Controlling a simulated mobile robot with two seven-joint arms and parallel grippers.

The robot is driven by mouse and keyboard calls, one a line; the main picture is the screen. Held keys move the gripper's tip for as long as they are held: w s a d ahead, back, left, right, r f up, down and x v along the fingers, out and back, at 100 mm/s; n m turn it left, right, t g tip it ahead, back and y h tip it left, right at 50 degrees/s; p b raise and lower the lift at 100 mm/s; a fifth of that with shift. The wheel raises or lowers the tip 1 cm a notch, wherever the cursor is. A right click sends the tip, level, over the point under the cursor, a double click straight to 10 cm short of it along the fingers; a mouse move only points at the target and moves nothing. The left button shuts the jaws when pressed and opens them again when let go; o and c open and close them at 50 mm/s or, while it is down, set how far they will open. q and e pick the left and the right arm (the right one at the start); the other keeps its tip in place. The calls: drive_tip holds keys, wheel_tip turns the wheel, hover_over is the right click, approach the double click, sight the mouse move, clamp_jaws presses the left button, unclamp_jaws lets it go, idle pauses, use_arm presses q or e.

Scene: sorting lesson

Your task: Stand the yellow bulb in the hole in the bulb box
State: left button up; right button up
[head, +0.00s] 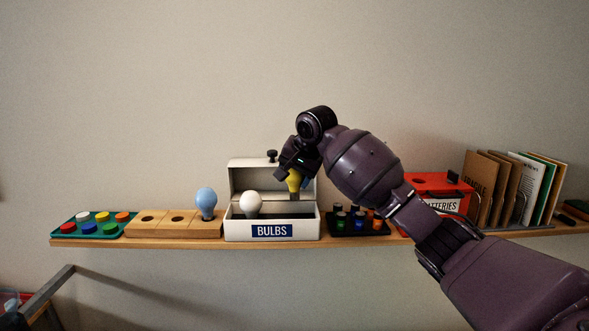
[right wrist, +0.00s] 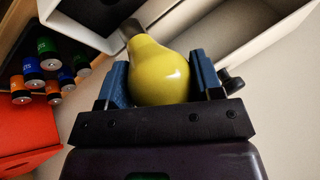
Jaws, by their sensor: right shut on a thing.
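The yellow bulb (head: 294,181) is held by my right gripper (head: 290,172) at the right part of the bulb box (head: 236,231). In the right wrist view the yellow bulb (right wrist: 160,74) sits between the blue finger pads of my right gripper (right wrist: 160,85), its grey base pointing away toward the box (right wrist: 82,28). The box is white, with its lid raised at the back and a BULBS label in front. A white bulb (head: 250,203) stands in its left part. The hole is hidden; I cannot tell whether the bulb's base touches anything. My left gripper is not in view.
Left of the box, a wooden block (head: 148,230) with holes bears a blue bulb (head: 206,201). A green tray (head: 68,230) of coloured discs is farther left. Right of the box are a black battery holder (head: 345,229), a red battery box (head: 425,184) and upright books (head: 500,190). The shelf (head: 180,241) is narrow.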

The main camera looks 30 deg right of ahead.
sight(297, 199)
drive_tip(key=shift+f, duration=2.4)
drive_tip(key=shift+f, duration=1.6)
idle(2.6)
idle(0.8)
drive_tip(key=o, duration=0.3)
idle(0.3)
